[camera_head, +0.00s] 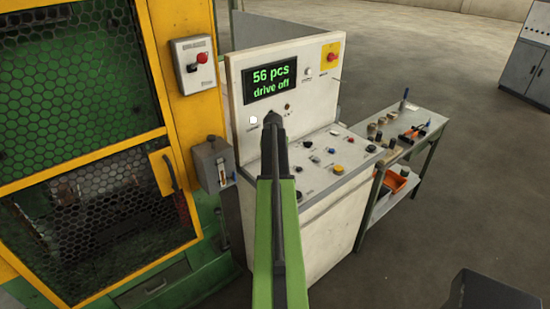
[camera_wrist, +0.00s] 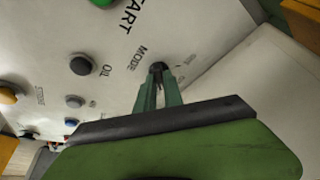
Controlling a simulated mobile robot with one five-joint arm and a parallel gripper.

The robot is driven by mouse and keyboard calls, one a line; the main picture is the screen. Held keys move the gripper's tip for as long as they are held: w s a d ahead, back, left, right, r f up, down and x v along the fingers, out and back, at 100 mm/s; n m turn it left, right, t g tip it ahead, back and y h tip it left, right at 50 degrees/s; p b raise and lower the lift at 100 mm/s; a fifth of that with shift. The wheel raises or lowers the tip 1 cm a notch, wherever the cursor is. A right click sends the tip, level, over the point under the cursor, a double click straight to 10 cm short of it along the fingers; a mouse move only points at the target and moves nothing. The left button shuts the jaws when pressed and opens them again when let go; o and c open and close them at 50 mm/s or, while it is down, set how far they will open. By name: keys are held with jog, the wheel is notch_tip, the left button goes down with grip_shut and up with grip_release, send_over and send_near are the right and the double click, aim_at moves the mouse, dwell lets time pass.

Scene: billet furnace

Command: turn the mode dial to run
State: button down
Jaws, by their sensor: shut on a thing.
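The mode dial (camera_wrist: 157,67) is a small dark knob beside the MODE lettering on the pale control panel (camera_wrist: 120,60) in the wrist view. My gripper (camera_wrist: 160,84) is shut on it, with one green-grey finger on each side. The fingers hide part of the dial, and its pointer and setting cannot be read. In the head view my green arm ends in a dark gripper (camera_head: 273,122) in front of the white console (camera_head: 240,85). There the dial is hidden behind my arm.
A display (camera_head: 270,80) reads "56 pcs drive off". A dark OIL knob (camera_wrist: 83,65) and a green button (camera_wrist: 101,2) sit near the dial. A yellow-framed mesh guard (camera_head: 80,165) stands left, a tool table (camera_head: 415,130) right.

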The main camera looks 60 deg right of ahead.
jog(key=shift+w, duration=0.15)
dwell(0.4)
jog(key=c, duration=1.5)
grip_release()
jog(key=shift+o, duration=0.2)
jog(key=p+v, duration=1.6)
jog(key=v, duration=0.1)
jog(key=shift+a+r, duration=0.15)
jog(key=shift+r, duration=0.05)
jog(key=shift+w, duration=0.1)
